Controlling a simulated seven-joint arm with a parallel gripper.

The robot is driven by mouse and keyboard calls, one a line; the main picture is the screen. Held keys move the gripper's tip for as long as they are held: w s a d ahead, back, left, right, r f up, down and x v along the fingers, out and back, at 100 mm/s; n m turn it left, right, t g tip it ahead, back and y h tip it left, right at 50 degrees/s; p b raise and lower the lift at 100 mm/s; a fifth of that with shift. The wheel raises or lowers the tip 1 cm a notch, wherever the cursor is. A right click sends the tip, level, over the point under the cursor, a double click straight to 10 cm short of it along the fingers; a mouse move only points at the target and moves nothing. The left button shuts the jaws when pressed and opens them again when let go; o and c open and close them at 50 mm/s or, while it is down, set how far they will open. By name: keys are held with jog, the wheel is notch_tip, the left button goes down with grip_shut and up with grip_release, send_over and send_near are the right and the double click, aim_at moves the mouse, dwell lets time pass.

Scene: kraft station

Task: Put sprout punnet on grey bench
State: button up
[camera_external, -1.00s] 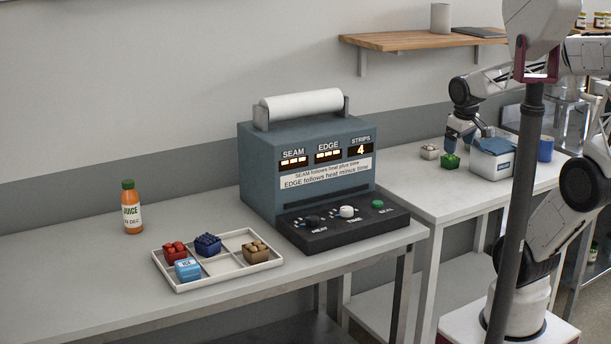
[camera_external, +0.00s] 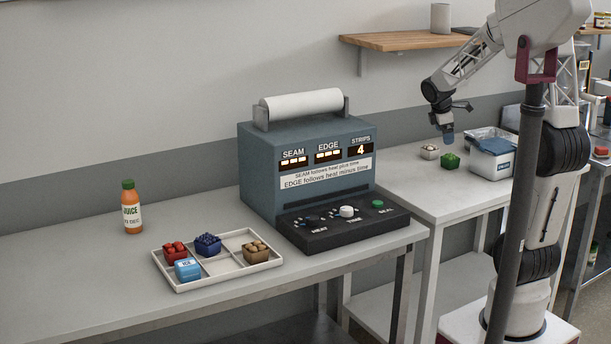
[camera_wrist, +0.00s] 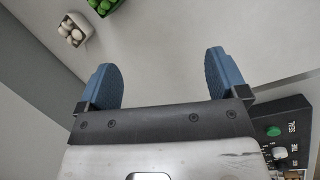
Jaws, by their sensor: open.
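The green punnet (camera_external: 450,160), which looks like the sprout punnet, sits on the pale right-hand bench (camera_external: 440,197). Its green contents show at the top edge of the wrist view (camera_wrist: 103,4), partly cut off. My gripper (camera_external: 447,136) is above that bench, up and slightly left of the green punnet, apart from it. In the wrist view its two blue fingers (camera_wrist: 164,80) are spread with nothing between them. The grey bench (camera_external: 90,262) is on the left and carries the sealing machine.
A white punnet of pale round items (camera_external: 429,152) stands beside the green one. A white tub with a blue cloth (camera_external: 492,157) is to its right. The sealing machine (camera_external: 305,160), a juice bottle (camera_external: 132,207) and a divided tray (camera_external: 222,277) stand on the grey bench. Its left front is clear.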

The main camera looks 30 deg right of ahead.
aim_at(450, 156)
jog(key=w+d+f+n, duration=0.5)
jog(key=w+d+f, duration=0.2)
jog(key=w+d, duration=0.1)
jog(key=shift+w+d+f+g+h, duration=0.3)
jog(key=shift+d+g+h, duration=0.1)
jog(key=shift+d, duration=0.35)
jog(key=shift+x, duration=1.35)
jog(key=shift+d+f, duration=0.1)
jog(key=shift+x, duration=2.45)
jog(key=shift+d, duration=0.1)
